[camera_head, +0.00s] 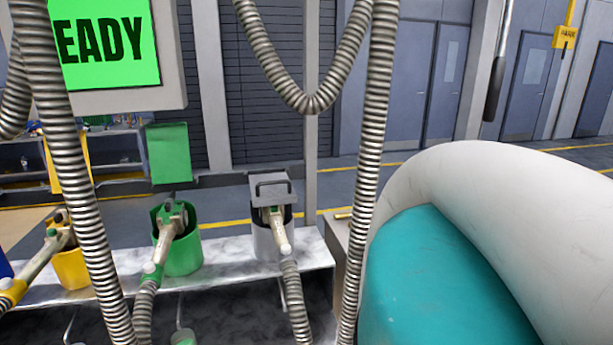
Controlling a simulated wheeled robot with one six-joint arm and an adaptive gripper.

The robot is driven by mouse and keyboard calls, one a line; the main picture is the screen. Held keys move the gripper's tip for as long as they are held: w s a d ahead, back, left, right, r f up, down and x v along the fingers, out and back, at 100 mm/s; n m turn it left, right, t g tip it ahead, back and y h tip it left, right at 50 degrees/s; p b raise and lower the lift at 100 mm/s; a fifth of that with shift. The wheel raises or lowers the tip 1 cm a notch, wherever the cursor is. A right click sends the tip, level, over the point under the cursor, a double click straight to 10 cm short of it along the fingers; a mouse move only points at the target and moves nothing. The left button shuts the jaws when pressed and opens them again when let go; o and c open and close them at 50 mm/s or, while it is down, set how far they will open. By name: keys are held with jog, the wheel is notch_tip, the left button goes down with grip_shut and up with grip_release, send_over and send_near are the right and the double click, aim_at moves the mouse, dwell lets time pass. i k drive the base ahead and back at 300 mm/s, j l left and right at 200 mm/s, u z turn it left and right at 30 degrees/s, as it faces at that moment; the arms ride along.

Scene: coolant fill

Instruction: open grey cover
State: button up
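The grey cover (272,189) is a flat square lid with a handle on its face, at the grey holder (266,241) in the middle of the head view. It sits low over the holder's mouth, tilted toward me. A cream nozzle (278,232) with a ribbed hose rests in that holder, its upper end under or close against the cover; the exact contact is hard to tell. My gripper is not in view.
A green holder (186,251) with a raised green cover (168,152) and a yellow holder (72,270) with a raised yellow cover stand to the left, with nozzles. Ribbed hoses (376,120) hang in front. A large white and teal body blocks the lower right.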

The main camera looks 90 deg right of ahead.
aim_at(275, 189)
jog(key=z, duration=1.65)
